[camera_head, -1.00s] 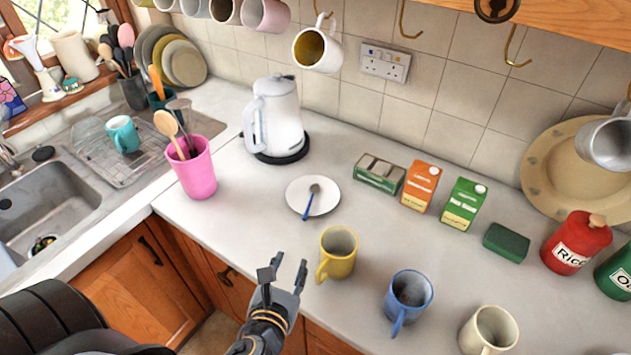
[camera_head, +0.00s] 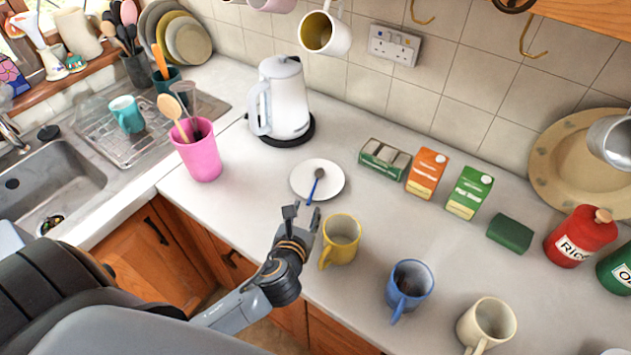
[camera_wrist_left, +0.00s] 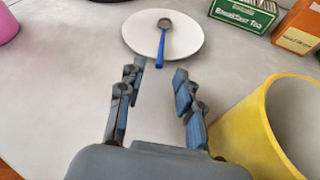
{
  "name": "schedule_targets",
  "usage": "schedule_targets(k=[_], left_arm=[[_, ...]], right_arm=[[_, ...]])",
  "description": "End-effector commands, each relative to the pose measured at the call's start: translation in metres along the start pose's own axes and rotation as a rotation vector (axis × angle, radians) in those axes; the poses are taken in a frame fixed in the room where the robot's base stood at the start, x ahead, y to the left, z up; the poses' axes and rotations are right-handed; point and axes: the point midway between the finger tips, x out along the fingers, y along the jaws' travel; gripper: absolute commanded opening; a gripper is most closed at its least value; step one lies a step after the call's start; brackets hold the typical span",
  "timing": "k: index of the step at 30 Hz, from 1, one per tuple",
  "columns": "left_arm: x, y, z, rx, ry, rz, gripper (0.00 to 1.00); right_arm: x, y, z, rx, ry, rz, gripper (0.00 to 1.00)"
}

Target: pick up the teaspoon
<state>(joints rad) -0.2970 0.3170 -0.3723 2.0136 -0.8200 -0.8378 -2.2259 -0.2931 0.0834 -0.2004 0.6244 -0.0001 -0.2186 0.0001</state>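The teaspoon (camera_head: 315,184) has a blue handle and a dark metal bowl. It lies on a white saucer (camera_head: 333,187) on the counter, its handle pointing toward me and reaching over the saucer's near rim. In the left wrist view the teaspoon (camera_wrist_left: 162,42) is ahead, at the top, on the saucer (camera_wrist_left: 190,40). My left gripper (camera_head: 304,214) is just short of the saucer, left of the yellow mug. In the left wrist view its fingers (camera_wrist_left: 157,82) are apart with nothing between them. My right gripper is not in view.
A yellow mug (camera_head: 342,242) stands close to the right of my left gripper; it also shows in the wrist view (camera_wrist_left: 245,130). A pink pot (camera_head: 200,160) of utensils is left of the saucer and a kettle (camera_head: 284,95) behind. A tea box (camera_head: 384,160) is right of the saucer.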

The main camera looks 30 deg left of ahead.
Motion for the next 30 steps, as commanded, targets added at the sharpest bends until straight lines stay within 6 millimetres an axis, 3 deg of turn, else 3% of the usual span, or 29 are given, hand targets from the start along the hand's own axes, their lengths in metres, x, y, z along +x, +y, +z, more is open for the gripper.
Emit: schedule_targets(k=[6, 14, 15, 20, 30], left_arm=[[0.03, 0.001, 0.003, 0.0, 0.0, 0.0, 0.35], [0.035, 0.001, 0.001, 0.0, 0.0, -0.001, 0.35], [0.035, 0.001, 0.001, 0.0, 0.0, -0.001, 0.33], [0.034, 0.001, 0.001, 0.0, 0.0, -0.001, 0.0], [0.034, 0.001, 0.001, 0.0, 0.001, -0.001, 0.0]], right_arm=[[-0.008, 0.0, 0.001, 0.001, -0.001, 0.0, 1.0], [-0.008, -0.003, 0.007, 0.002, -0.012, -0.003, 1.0], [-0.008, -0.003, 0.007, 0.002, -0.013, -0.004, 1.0], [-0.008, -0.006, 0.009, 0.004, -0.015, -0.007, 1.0], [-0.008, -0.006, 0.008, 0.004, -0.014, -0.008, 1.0]])
